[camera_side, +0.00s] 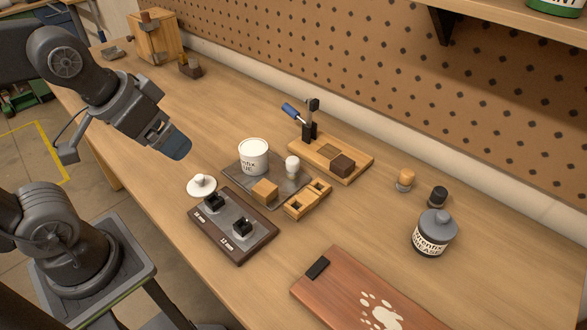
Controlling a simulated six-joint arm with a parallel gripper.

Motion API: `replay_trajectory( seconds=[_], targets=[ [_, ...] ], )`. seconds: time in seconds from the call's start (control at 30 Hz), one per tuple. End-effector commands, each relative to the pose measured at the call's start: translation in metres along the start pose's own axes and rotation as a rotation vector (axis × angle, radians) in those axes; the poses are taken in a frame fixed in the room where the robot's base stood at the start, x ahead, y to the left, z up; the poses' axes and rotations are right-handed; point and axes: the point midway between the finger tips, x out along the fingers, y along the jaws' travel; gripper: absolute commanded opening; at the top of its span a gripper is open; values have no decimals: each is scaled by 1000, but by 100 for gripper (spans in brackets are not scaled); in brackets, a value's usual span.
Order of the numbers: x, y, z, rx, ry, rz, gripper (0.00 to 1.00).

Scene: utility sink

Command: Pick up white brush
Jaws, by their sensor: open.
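I cannot make out a white brush in the side view. The white things on the bench are a labelled tub (254,155), a small white-topped jar (292,164) beside it, and a round white lid with a knob (201,185). My gripper (176,147) is open and hangs above the bench's near edge, to the left of the tub and apart from everything. Its fingers point down and right. Nothing shows between them.
A wooden workbench, not a sink, fills the view. A dark block holder (233,236), a clamp board (355,171), a grey jar (434,233) and a reddish board (345,290) lie on it. A pegboard (330,60) bounds the back.

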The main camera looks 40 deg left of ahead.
Motion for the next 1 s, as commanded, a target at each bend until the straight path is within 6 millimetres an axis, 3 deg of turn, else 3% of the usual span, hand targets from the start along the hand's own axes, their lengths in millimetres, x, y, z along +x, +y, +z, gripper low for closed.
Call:
replay_trajectory(
  seconds=[0.27, 0.57, 0.77, 1.0],
  targets=[
    [0, 0, 0, 0, 0, 0, 65],
    [0, 0, -5, -25, -9, 0, 65],
    [11, 3, -47, -249, -97, -7, 65],
    [55, 12, -116, -658, -239, -73, 65]
  ],
)
